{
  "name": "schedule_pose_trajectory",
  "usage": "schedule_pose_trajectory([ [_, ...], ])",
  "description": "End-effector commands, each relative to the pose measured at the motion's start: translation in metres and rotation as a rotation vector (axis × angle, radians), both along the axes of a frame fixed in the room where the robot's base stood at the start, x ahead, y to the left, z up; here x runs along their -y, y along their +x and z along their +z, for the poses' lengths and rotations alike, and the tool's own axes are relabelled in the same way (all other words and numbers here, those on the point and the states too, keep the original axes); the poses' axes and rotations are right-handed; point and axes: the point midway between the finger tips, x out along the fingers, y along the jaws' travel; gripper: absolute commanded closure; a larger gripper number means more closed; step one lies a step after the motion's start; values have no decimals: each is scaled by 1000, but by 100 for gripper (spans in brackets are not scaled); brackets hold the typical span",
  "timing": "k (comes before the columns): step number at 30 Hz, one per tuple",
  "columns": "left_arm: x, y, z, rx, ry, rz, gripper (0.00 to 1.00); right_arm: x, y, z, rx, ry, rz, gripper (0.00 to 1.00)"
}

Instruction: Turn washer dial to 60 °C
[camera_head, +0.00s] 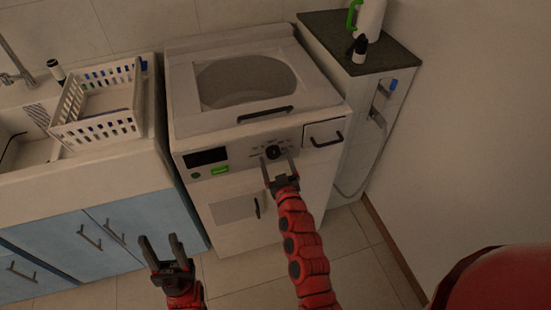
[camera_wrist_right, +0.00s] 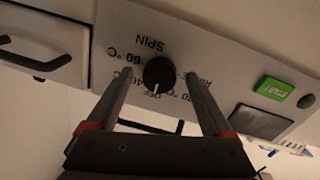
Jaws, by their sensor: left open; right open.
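The washer (camera_head: 232,186) is a white top-loader in the middle of the head view. Its black round dial (camera_head: 273,152) is on the front panel; in the right wrist view the dial (camera_wrist_right: 158,73) is seen upside down, with labels SPIN, 60 °C, 40 °C and OFF around it. A pale pointer mark on the dial appears to face the OFF label. My right gripper (camera_head: 278,157) is open, its fingers on either side of the dial with gaps visible. My left gripper (camera_head: 158,238) is open and empty, low in front of the blue cabinets.
The panel has a green START button (camera_wrist_right: 273,88), a dark display (camera_head: 207,157) and a drawer with a black handle (camera_head: 325,140). A sink counter with a white basket (camera_head: 100,125) is at left. A narrow cabinet (camera_head: 345,110) and wall bound the right.

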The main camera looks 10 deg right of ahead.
Motion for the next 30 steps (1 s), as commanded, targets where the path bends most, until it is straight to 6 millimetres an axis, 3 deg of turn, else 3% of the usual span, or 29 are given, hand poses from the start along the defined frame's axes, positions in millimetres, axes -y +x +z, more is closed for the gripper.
schedule_pose_trajectory([
  [10,0,0,0,0,0,0,50,0,3,-1,-2,0,0,15],
  [24,0,0,0,0,0,0,50,0,3,-1,-2,0,0,100],
  [30,0,0,-1,0,0,0,50,0,3,-1,-3,12,0,100],
])
